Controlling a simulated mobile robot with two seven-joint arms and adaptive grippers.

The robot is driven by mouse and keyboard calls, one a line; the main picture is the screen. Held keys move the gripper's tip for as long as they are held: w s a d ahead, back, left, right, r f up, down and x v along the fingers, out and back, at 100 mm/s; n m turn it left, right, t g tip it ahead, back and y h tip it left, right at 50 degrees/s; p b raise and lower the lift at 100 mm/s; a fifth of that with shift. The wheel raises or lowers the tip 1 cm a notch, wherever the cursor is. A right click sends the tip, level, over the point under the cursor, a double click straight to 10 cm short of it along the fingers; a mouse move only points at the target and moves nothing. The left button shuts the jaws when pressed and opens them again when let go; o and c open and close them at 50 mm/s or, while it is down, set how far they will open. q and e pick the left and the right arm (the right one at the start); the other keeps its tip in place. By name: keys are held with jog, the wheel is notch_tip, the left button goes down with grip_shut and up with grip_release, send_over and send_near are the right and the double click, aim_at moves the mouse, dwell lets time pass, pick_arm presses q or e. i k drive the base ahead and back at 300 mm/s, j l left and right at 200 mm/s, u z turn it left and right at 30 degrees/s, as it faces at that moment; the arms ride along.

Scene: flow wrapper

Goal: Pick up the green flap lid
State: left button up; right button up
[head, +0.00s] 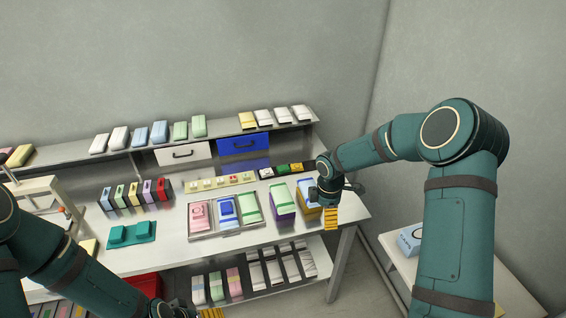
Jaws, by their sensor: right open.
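A small green piece (282,168), which looks like the green flap lid, lies in a short dark row at the back right of the table, between a dark-and-white piece and an orange piece. It is too small to make out its shape. My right gripper (331,217) has yellow fingers pointing down near the table's right edge, in front of and to the right of that row. It is open and apart from the green piece. My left gripper (210,313) shows only partly at the bottom edge, and its fingers are mostly cut off.
Stacked packs (282,199) stand just left of my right gripper. A grey tray (229,236) holds pink, blue and green packs. Coloured boxes (135,193) and a teal mat (145,240) are farther left. A shelf (225,133) with packs runs behind. A side table stands right.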

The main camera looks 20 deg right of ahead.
aim_at(284, 169)
jog(key=i+l+u, duration=0.5)
jog(key=i+l, duration=0.55)
